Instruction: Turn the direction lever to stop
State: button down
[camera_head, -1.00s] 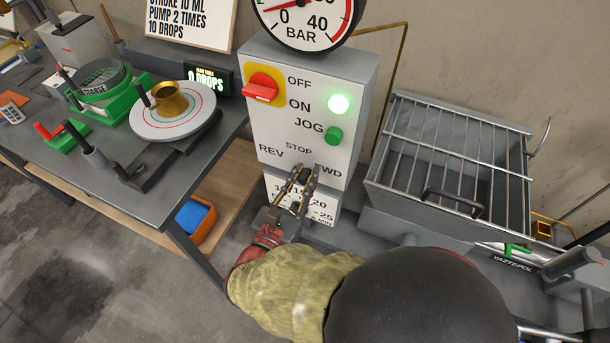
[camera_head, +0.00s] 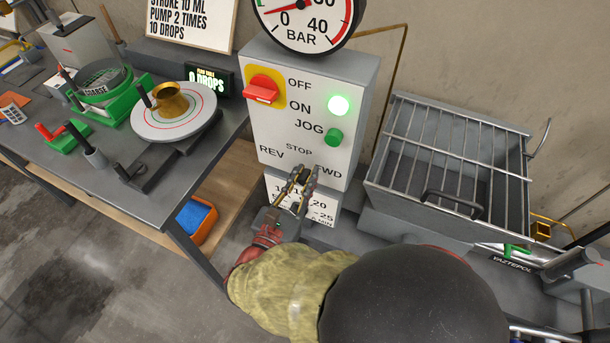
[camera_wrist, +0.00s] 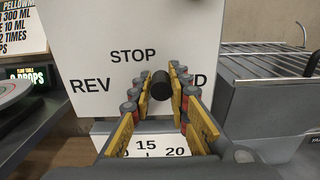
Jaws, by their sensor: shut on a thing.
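The black round end of the direction lever (camera_wrist: 162,85) shows in the wrist view between my fingertips, below and right of the word STOP and left of the partly covered FWD label. My gripper (camera_wrist: 162,78) is shut on the lever from both sides. In the head view my gripper (camera_head: 306,172) is at the lower front of the white control box (camera_head: 276,126), between REV and FWD.
The box carries a red switch (camera_head: 262,90), a lit green lamp (camera_head: 338,103), a green JOG button (camera_head: 334,136) and a gauge (camera_head: 305,18) above. A barred grey hopper (camera_head: 415,207) stands to the right. A workbench (camera_head: 185,205) is to the left.

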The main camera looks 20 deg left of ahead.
jog(key=n+p, duration=0.1)
jog(key=p, duration=0.2)
jog(key=shift+a+r, duration=0.2)
jog(key=n+p, duration=0.1)
jog(key=p, duration=0.1)
jog(key=a+n+p, duration=0.1)
jog(key=p, duration=0.1)
jog(key=shift+r, duration=0.25)
jog(key=a+n+p, duration=0.1)
jog(key=n+p, duration=0.1)
jog(key=p, duration=0.2)
jog(key=shift+w+a+n, duration=0.1)
jog(key=shift+a+n, duration=0.05)
jog(key=shift+n, duration=0.15)
jog(key=shift+a+f+n+p, duration=0.1)
jog(key=shift+a+n+p, duration=0.2)
jog(key=shift+n+p, duration=0.4)
